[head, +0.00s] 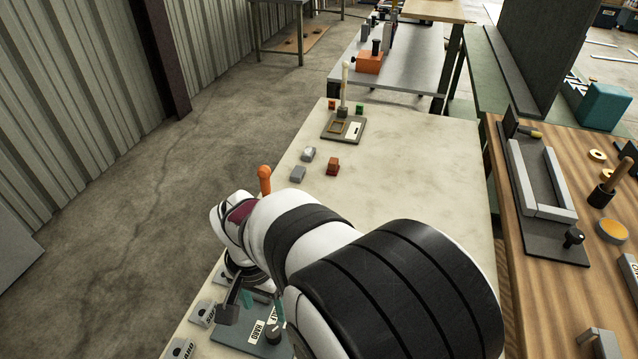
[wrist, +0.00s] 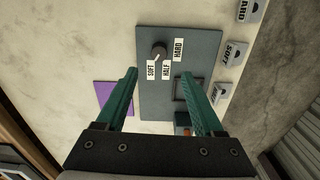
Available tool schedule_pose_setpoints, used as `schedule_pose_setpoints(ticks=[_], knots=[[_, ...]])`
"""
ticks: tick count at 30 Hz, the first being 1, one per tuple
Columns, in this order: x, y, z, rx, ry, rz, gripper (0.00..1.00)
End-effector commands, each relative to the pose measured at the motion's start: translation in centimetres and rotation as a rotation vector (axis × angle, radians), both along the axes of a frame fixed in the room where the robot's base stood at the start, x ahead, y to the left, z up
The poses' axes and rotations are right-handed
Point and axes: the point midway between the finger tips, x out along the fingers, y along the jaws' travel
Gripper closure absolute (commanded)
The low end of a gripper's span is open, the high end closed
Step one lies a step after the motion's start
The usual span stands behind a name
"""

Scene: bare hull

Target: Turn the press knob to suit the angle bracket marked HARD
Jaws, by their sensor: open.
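The press knob (wrist: 159,50) is a dark round knob on a grey plate (wrist: 205,42), with labels SOFT, HALF and HARD around it. Its pale pointer mark appears to point down toward SOFT, though it is small. The angle bracket marked HARD (wrist: 250,10) is grey and partly cut off at the top right of the wrist view. In the head view it lies at the bottom edge (head: 182,348). My gripper (wrist: 158,75) is open and empty, its teal fingers above the plate, with the knob just beyond and between the tips in the picture.
A bracket marked SOFT (wrist: 233,50) and another bracket (wrist: 220,92) stand beside the plate. A purple sheet (wrist: 113,97) lies on the other side. The tabletop's middle is clear.

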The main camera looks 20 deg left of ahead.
Motion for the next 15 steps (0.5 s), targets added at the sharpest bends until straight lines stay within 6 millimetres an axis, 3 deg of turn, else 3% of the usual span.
schedule_pose_setpoints(ticks=[3,7,12,15], knots=[[-0.1,-0.2,-3.8,-0.006,0.005,0.000,0.31],[-0.1,-0.2,-7.4,-0.005,0.004,-0.001,0.31],[0.0,-0.2,-10.4,-0.003,0.002,-0.001,0.31],[0.0,-0.2,-11.2,-0.002,0.001,-0.002,0.31]])
